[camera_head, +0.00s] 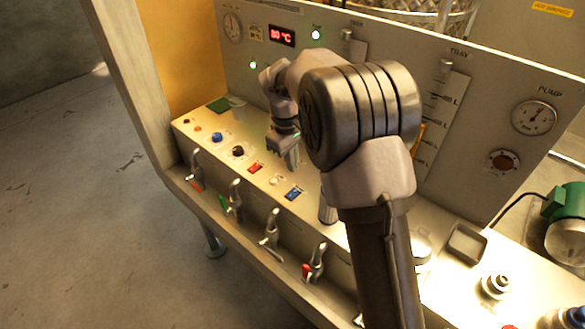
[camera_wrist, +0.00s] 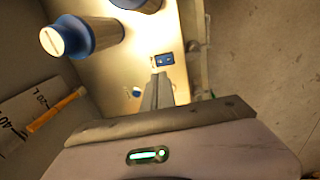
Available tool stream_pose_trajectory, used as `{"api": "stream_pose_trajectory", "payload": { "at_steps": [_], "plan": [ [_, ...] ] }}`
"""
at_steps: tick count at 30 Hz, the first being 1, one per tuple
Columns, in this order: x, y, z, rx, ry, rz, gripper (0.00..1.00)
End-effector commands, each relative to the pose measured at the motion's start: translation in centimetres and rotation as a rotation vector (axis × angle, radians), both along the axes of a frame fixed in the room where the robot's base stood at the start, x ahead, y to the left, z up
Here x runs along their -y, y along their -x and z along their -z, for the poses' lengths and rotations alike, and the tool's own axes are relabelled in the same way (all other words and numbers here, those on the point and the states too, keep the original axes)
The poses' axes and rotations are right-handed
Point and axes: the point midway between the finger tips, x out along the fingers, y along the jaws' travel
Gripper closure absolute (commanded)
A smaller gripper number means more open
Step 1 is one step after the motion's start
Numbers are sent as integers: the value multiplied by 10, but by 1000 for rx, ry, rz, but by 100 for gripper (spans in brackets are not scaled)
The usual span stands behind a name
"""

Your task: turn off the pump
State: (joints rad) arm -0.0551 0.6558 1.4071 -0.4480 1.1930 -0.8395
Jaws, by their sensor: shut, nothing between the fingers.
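A gauge (camera_head: 534,117) labelled PUMP is on the right of the upright panel, with a round dark red fitting (camera_head: 503,161) below it. A green motor-like unit (camera_head: 570,205) stands at the right edge. On the sloped deck are a red rocker switch (camera_head: 255,167), a small pale knob (camera_head: 275,181) and a blue rocker switch (camera_head: 293,193); I cannot read which serves the pump. My gripper (camera_head: 294,160) is shut and empty above the deck near these switches.
Several levers (camera_head: 235,200) stick out along the deck's front edge. A blue knob (camera_head: 217,137) and a black knob (camera_head: 238,151) sit left of the red rocker. Blue-collared cylinders (camera_wrist: 82,38) stand close by in the wrist view. Open floor lies left.

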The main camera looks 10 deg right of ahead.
Motion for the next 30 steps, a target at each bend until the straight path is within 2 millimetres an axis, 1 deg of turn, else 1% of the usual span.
{"api": "stream_pose_trajectory", "payload": {
  "at_steps": [1,6,9,13,15,18,30],
  "plan": [
    [1,0,16,-2,0,-1,100],
    [5,-3,53,-2,0,0,100],
    [7,-4,74,-3,0,-1,100],
    [9,-6,95,-2,0,-2,100],
    [10,-7,102,0,0,-2,100],
    [10,-8,107,1,-1,-1,100],
    [11,-8,109,1,-1,-1,100]
  ]
}}
